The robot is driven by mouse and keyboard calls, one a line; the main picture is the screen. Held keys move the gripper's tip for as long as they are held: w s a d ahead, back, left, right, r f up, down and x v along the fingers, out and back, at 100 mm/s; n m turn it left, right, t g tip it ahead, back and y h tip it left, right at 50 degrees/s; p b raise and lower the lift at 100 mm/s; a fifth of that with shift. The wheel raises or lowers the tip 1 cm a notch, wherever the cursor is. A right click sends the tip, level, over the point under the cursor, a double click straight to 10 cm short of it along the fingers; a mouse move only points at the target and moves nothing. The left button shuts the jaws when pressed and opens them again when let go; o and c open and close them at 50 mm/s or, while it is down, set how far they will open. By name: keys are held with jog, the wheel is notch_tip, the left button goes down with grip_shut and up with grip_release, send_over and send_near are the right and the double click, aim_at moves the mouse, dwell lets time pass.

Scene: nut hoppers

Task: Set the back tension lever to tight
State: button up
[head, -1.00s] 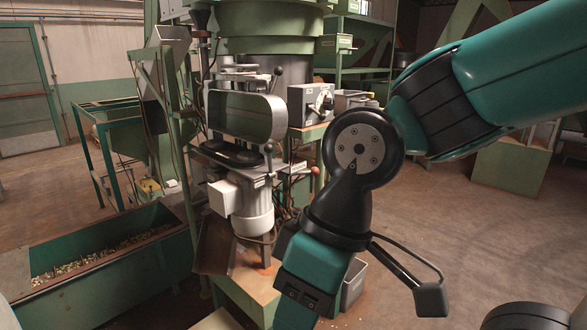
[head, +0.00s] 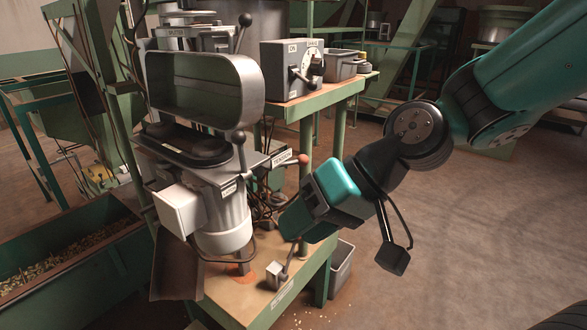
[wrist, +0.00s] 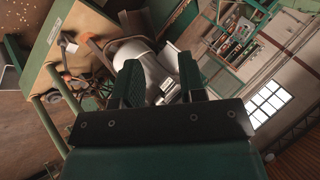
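Several levers show on the machine in the head view, and I cannot tell which is the back tension lever. An upper lever (head: 242,33) with a black ball knob stands upright at the back. Another black-knobbed lever (head: 240,150) stands nearly upright at the front plate. A lever with an orange ball knob (head: 304,159) sticks out to the right beside a small label. My gripper (head: 291,226) points down and left, right of the grey motor (head: 223,215), its tips hard to make out. In the wrist view my gripper (wrist: 160,80) has its fingers apart with nothing held between them.
A control box (head: 291,70) stands on a green shelf behind. A long green hopper (head: 75,260) lies left. Open floor extends to the right.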

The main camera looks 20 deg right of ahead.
jog(key=w+d+f+m+t+y+b, duration=0.1)
jog(key=w+d+f+m+t, duration=0.15)
jog(key=w+m, duration=0.2)
jog(key=w+d+f+m+t+y+b, duration=0.1)
jog(key=w+d+m+t, duration=0.2)
jog(key=w, duration=0.2)
jog(key=m+t+h+b, duration=0.2)
jog(key=m+t+h, duration=0.1)
jog(key=m+t, duration=0.4)
send_near(289, 164)
jog(key=shift+m+g, duration=0.45)
jog(key=p+x, duration=0.2)
jog(key=x, duration=0.1)
jog(key=p+x, duration=0.3)
jog(key=r+p+x, duration=0.1)
jog(key=p+x, duration=0.1)
jog(key=x, duration=0.1)
jog(key=shift+w+a+f+p, duration=0.1)
jog(key=shift+w+a+p, duration=0.05)
jog(key=shift+w+p, duration=0.25)
jog(key=shift+w+a+f, duration=0.25)
jog(key=shift+w, duration=0.2)
grip_shut()
